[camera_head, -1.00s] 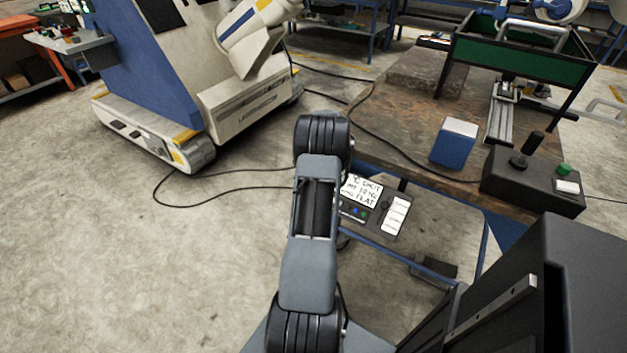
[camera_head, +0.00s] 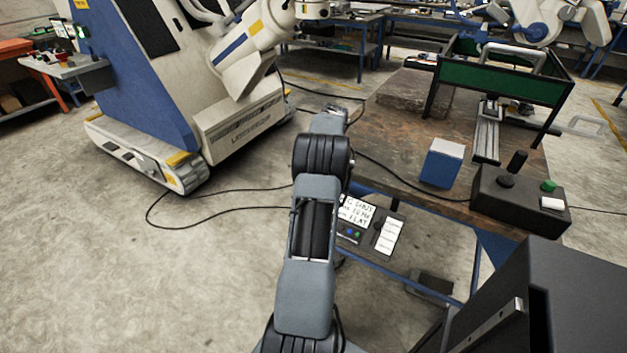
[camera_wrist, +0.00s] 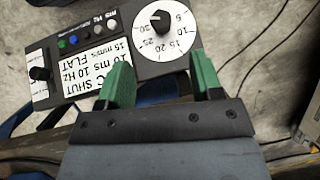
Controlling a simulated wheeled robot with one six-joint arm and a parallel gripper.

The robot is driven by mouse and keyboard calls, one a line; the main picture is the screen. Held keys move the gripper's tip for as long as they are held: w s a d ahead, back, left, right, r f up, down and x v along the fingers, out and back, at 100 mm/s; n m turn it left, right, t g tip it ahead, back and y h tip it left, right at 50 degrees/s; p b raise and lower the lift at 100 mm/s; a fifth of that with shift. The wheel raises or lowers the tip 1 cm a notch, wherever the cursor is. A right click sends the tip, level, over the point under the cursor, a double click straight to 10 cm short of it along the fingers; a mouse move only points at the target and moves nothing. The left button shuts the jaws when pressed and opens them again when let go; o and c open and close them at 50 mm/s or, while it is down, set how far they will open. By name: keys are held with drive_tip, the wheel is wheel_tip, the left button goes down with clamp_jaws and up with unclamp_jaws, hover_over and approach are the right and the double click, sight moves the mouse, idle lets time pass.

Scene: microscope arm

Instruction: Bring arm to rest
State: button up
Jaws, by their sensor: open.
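A large cream and blue machine (camera_head: 150,85) stands on tracks at the back left, with a jointed cream arm (camera_head: 245,45) at its upper right. My own arm rises from the bottom centre of the head view, and its far end (camera_head: 332,117) shows beyond the elbow, near the bench's left edge. In the wrist view my gripper (camera_wrist: 163,80) has two green fingers spread apart with nothing between them. The panel also shows in the head view (camera_head: 370,226).
A brown bench (camera_head: 400,155) holds a blue box (camera_head: 443,163), a black joystick box (camera_head: 520,196) with a green button, and a green-panelled frame (camera_head: 510,82). Black cables (camera_head: 215,207) lie on the floor. Open concrete floor (camera_head: 130,290) fills the left.

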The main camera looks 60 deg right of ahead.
drive_tip(key=shift+s+d+r, duration=0.1)
drive_tip(key=shift+d+r, duration=0.15)
drive_tip(key=shift+r, duration=0.35)
idle(0.3)
drive_tip(key=w+a+r+n+h+p, duration=0.1)
drive_tip(key=w+a+r+n+p, duration=0.15)
drive_tip(key=a, duration=0.55)
drive_tip(key=w+a+r+n+g+h+p, duration=0.15)
drive_tip(key=a+n, duration=0.25)
drive_tip(key=a, duration=0.4)
drive_tip(key=w+a+r+n+h+p, duration=0.1)
drive_tip(key=w+a+r+n+p, duration=0.15)
drive_tip(key=a, duration=0.55)
drive_tip(key=s+a+r+n+t+p, duration=0.2)
drive_tip(key=a+r+n, duration=0.3)
drive_tip(key=a, duration=0.7)
drive_tip(key=s+a+r+n+t+p, duration=0.1)
drive_tip(key=s+a+r+n+p, duration=0.2)
drive_tip(key=a+r, duration=0.5)
drive_tip(key=a+n+p, duration=0.1)
drive_tip(key=a+n, duration=0.1)
drive_tip(key=a, duration=0.1)
drive_tip(key=shift+s+a+t, duration=0.35)
drive_tip(key=shift+a+h, duration=0.2)
drive_tip(key=shift+h, duration=0.05)
drive_tip(key=shift+c, duration=0.2)
